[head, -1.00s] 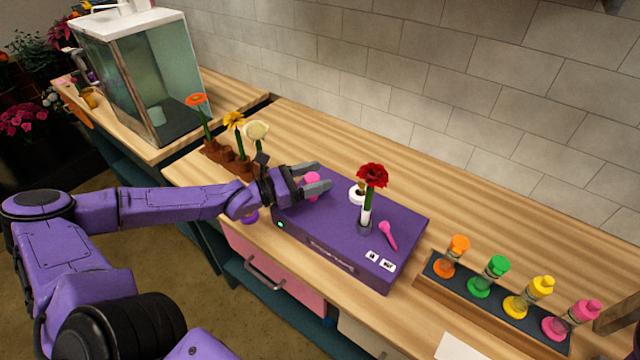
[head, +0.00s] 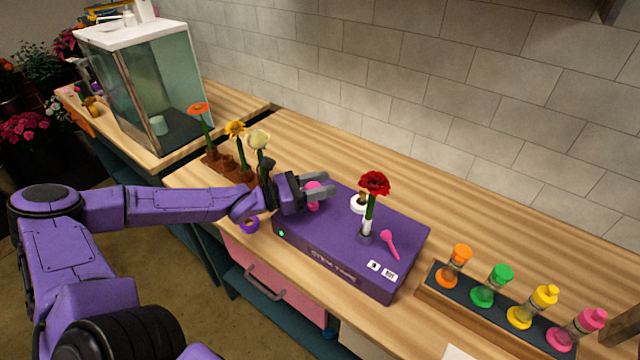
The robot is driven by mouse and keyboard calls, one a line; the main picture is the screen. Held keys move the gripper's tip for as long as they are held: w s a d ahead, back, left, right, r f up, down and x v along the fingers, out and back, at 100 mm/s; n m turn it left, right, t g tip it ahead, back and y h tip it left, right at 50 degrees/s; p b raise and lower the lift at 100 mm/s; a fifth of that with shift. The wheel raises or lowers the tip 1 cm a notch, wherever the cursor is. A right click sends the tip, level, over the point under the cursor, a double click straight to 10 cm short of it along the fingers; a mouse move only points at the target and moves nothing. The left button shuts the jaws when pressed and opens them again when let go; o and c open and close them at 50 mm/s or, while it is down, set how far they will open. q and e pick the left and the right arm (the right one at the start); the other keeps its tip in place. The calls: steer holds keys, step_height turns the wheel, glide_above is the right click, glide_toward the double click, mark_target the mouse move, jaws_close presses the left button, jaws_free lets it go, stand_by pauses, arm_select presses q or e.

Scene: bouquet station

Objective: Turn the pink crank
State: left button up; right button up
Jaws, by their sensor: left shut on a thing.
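The purple box (head: 345,262) stands on the wooden counter with a green light and two white labels. The pink crank (head: 314,188) is at the box's left end, and its knob is partly hidden by my gripper. My left gripper (head: 320,187) is shut on this pink knob, with one finger on each side. A pink lever with a round end (head: 389,243) lies on the box top further right, apart from the gripper. A red flower (head: 374,184) stands upright in a holder on the box. My right gripper is out of view.
Several flowers stand in a brown holder (head: 228,168) behind my left wrist. A white ring-shaped part (head: 358,204) is on the box. A rack (head: 470,309) of several coloured bottles stands at right. A glass tank (head: 150,90) is at back left. Counter behind the box is clear.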

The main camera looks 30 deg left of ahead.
arm_select(q)
steer(key=m+g+h, duration=0.2)
steer(key=shift+s+d+f+h+b, duration=0.1)
steer(key=shift+f+h+b, duration=0.05)
steer(key=shift+h+b, duration=0.15)
steer(key=shift+s+d+f+m+g+h+b, duration=0.1)
steer(key=shift+m+g+h+b, duration=0.25)
steer(key=shift+m+g, duration=0.2)
steer(key=shift+f+m+g+h+b, duration=0.1)
steer(key=shift+m+g+h+b, duration=0.3)
steer(key=shift+g, duration=0.25)
steer(key=m+g+h+b, duration=0.1)
steer(key=g, duration=0.1)
steer(key=m+g+h+b, duration=0.1)
steer(key=m+g+b, duration=0.1)
steer(key=shift+s+d, duration=0.1)
steer(key=shift+s, duration=0.1)
steer(key=shift+s+r+m+g+h+b, duration=0.2)
steer(key=shift+m+g+b, duration=0.45)
steer(key=shift+g+b, duration=0.5)
steer(key=shift+r, duration=0.1)
steer(key=o, duration=1)
